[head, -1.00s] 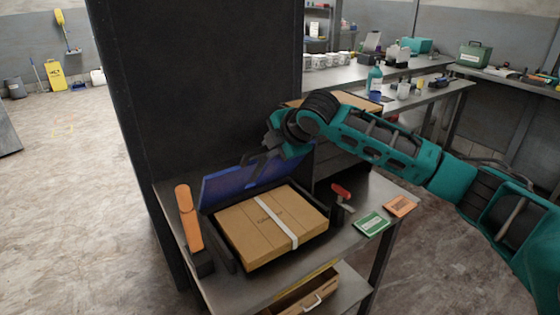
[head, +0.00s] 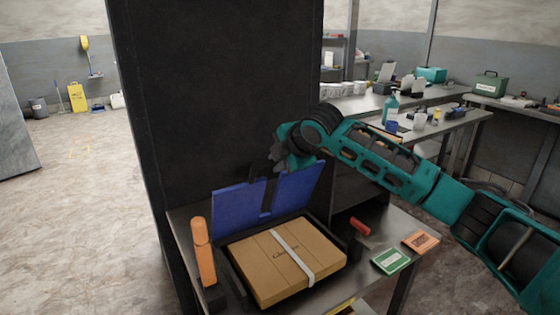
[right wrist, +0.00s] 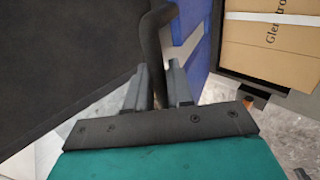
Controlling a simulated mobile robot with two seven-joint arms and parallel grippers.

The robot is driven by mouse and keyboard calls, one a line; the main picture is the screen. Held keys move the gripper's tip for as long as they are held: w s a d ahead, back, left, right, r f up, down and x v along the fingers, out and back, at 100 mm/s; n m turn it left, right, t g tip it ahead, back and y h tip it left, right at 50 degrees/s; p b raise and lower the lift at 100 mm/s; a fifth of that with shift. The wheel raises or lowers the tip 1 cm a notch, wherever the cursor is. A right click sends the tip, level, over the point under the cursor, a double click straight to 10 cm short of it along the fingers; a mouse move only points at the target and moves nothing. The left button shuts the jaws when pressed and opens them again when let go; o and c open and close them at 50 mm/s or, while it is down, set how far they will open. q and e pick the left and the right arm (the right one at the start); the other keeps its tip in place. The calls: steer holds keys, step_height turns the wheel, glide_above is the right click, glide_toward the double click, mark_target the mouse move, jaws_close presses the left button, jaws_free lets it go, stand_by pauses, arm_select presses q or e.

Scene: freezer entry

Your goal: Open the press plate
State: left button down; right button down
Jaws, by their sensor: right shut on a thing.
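The blue press plate (head: 240,210) stands steeply raised at the back of its dark base, on the metal table. It also shows in the right wrist view (right wrist: 206,38). My right gripper (head: 277,163) is at the plate's upper edge, shut on its dark handle. In the right wrist view the curved handle (right wrist: 153,40) runs between my right gripper's fingers (right wrist: 158,88). A cardboard box (head: 285,262) with a white strap lies in the base, in front of the plate. My left gripper is not in view.
A black panel (head: 220,90) stands close behind the plate. On the table (head: 345,265) are an orange upright handle (head: 205,250) at the left, a red handle (head: 361,227), a green card (head: 391,260) and an orange card (head: 421,241) at the right.

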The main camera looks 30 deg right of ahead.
steer(key=c, duration=1.2)
jaws_free()
steer(key=v, duration=1.3)
steer(key=shift+w, duration=0.1)
